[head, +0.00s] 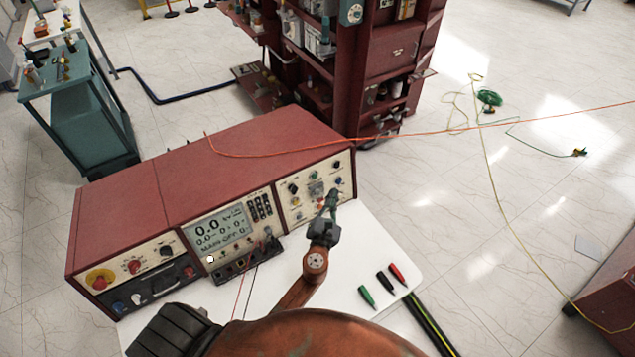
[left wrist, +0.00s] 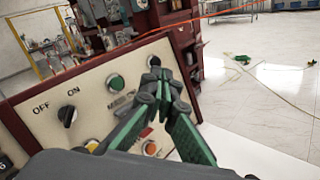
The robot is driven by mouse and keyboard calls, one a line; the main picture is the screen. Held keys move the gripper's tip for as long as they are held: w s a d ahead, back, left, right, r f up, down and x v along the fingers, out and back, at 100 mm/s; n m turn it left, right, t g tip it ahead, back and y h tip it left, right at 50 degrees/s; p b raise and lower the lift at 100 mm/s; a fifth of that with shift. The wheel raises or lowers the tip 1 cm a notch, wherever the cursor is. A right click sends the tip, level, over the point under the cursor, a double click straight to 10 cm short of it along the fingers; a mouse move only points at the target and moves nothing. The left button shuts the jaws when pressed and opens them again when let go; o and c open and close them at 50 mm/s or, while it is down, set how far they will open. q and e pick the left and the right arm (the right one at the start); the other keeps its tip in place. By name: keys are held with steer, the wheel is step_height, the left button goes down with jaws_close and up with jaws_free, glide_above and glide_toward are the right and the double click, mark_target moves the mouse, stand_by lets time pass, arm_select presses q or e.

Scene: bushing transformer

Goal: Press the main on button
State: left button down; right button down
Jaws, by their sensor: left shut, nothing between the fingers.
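The red test console (head: 190,165) stands on a white table, its front panels facing me. My left gripper (head: 332,200) is in front of its right-hand panel (head: 295,205). In the left wrist view the green-fingered left gripper (left wrist: 161,78) is shut and empty, with its tips close to the panel. Whether they touch it I cannot tell. A round green button (left wrist: 115,82) is just left of the fingertips, above a label that starts with "MAIN". The fingers hide part of the panel and the label's end. My right gripper is not in view.
A black OFF/ON knob (left wrist: 68,115) is left of the green button, and an amber button (left wrist: 151,148) is below the fingers. An orange wire (head: 290,152) crosses above the console. Green, black and red plugs (head: 384,281) lie on the white table (head: 385,245).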

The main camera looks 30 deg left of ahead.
mark_target(314, 176)
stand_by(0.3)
arm_select(q)
steer(key=w+a+f+b, duration=0.2)
steer(key=w+a, duration=0.2)
steer(key=a, duration=0.3)
steer(key=shift+a, duration=0.2)
steer(key=shift+w+a+b, duration=0.1)
steer(key=shift+w+b, duration=0.05)
steer(key=shift+b, duration=0.15)
stand_by(1.2)
steer(key=shift+w+a+f, duration=0.1)
steer(key=shift+w+a, duration=0.1)
steer(key=shift+a, duration=0.05)
steer(key=shift+w+a+f, duration=0.1)
steer(key=shift+w+a, duration=0.1)
steer(key=shift+a, duration=0.25)
stand_by(0.9)
steer(key=shift+d, duration=0.1)
steer(key=shift+s+d+r+p, duration=0.25)
steer(key=shift+s+d, duration=0.2)
steer(key=shift+d, duration=0.25)
